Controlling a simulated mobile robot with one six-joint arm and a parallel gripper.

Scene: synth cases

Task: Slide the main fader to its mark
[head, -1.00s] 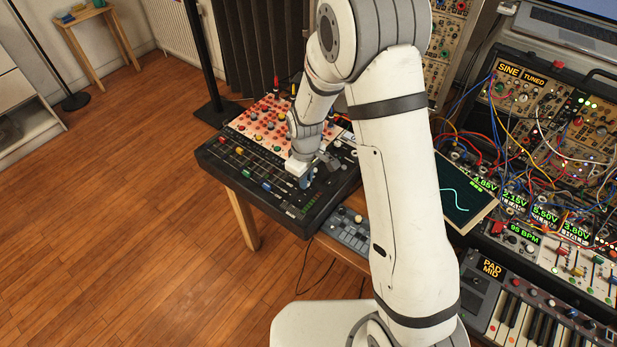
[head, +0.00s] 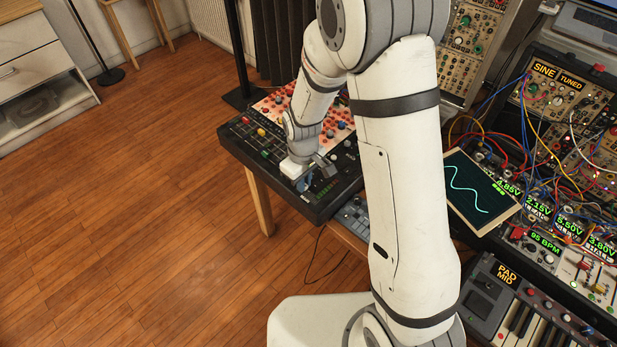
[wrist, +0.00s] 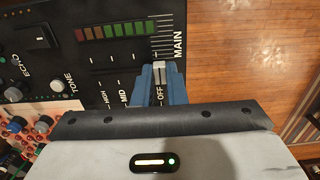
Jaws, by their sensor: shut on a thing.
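The main fader's pale cap (wrist: 159,72) shows in the wrist view, between the blue fingertips of my gripper (wrist: 160,78). The gripper is shut on the cap. Tick marks run from the cap toward the top of the picture, with the word MAIN (wrist: 178,44) to the right. The word OFF (wrist: 159,97) lies between the fingers, below the cap. The target mark cannot be told from the other ticks. In the head view my gripper (head: 304,183) is low over the front part of the black mixer (head: 316,208); the fader is hidden there.
A level meter (wrist: 125,30) and several knobs lie left of the fader. A small grey device (head: 354,218) sits beside the mixer. Modular racks with cables, a scope screen (head: 470,188) and a keyboard (head: 525,310) stand at the right. The wooden floor at left is clear.

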